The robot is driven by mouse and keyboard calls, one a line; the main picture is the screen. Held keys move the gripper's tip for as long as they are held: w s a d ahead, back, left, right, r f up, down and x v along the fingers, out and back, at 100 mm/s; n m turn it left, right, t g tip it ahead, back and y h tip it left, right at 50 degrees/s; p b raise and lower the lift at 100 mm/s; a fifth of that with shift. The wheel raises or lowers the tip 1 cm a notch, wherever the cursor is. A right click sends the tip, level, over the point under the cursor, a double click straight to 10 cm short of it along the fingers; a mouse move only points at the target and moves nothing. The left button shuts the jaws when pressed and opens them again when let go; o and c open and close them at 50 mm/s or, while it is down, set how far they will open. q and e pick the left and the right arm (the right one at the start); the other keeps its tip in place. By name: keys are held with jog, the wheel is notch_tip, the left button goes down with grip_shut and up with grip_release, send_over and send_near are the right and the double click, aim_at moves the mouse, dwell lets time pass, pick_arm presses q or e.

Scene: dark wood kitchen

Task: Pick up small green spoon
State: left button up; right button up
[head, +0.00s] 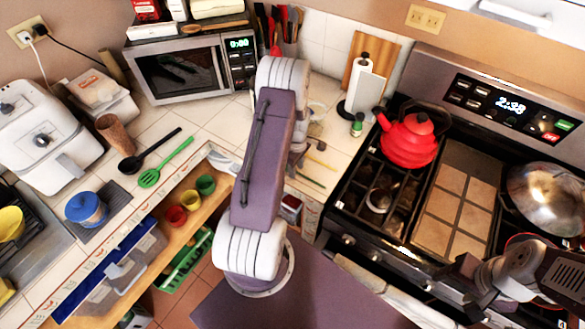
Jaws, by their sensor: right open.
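A green slotted spoon (165,162) lies on the tiled counter at the left, beside a black ladle (148,152). A short thin green utensil (311,181) lies on the counter near its front edge, just right of my left arm; its head is not clear. My left arm spans the middle of the view. Its gripper (303,152) shows partly beside the forearm, over the counter near the thin green utensil; its fingers are too hidden to judge. My right gripper (474,278) is open at the lower right, in front of the stove, away from both green utensils.
A red kettle (408,138) stands on the black stove (375,215), with a metal lid or pan (545,195) at its right. An open drawer (185,235) with coloured cups sticks out below the left counter. A microwave (190,70) stands at the back.

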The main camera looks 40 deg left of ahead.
pick_arm(q)
jog(key=shift+w, duration=0.1)
grip_shut()
jog(key=shift+r, duration=0.55)
notch_tip(320, 180, up, 3)
jog(key=shift+b, duration=0.7)
jog(key=s+d+r+b, duration=0.1)
jog(key=s+d+r, duration=0.4)
jog(key=d, duration=0.5)
notch_tip(320, 180, up, 2)
jog(key=shift+s+d+b, duration=0.2)
jog(key=shift+s+b, duration=0.1)
jog(key=shift+b, duration=0.1)
